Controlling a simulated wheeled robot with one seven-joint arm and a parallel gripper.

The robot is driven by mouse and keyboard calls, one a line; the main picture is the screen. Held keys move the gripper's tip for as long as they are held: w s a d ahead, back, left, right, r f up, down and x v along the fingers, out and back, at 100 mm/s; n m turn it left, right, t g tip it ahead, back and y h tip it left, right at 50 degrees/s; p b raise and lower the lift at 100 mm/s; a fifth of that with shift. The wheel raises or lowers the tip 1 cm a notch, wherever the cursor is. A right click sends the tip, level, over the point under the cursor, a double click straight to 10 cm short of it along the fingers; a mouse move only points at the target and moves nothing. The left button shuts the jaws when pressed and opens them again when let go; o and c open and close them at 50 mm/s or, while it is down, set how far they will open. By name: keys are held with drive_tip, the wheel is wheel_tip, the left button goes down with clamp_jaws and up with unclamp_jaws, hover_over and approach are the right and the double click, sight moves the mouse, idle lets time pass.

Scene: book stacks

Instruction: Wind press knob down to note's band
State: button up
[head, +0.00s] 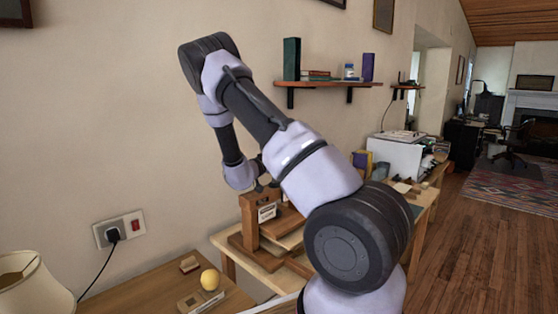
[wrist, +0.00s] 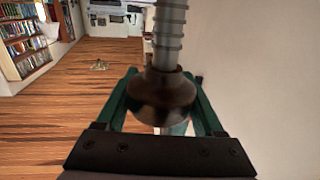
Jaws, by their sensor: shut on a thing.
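The wooden press (head: 249,222) stands on a light wood table in the head view, partly behind my arm. A small white label with dark marks (head: 267,213) is on its front, too small to read. In the wrist view the dark brown round knob (wrist: 163,90) sits on a grey threaded screw (wrist: 170,35). My gripper (wrist: 163,108) is shut on the knob, with a green finger on either side of it. In the head view my wrist is just above the press, and the fingers and knob cannot be made out clearly. No band or note text is readable.
A lamp shade (head: 30,285) is at lower left. The wall (head: 130,130) rises behind the press. A shelf (head: 325,84) with books hangs above.

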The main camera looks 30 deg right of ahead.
drive_tip(key=shift+w+r, duration=0.1)
drive_tip(key=shift+r, duration=0.1)
drive_tip(key=o, duration=1.4)
drive_tip(key=shift+f, duration=0.1)
drive_tip(key=v, duration=1.1)
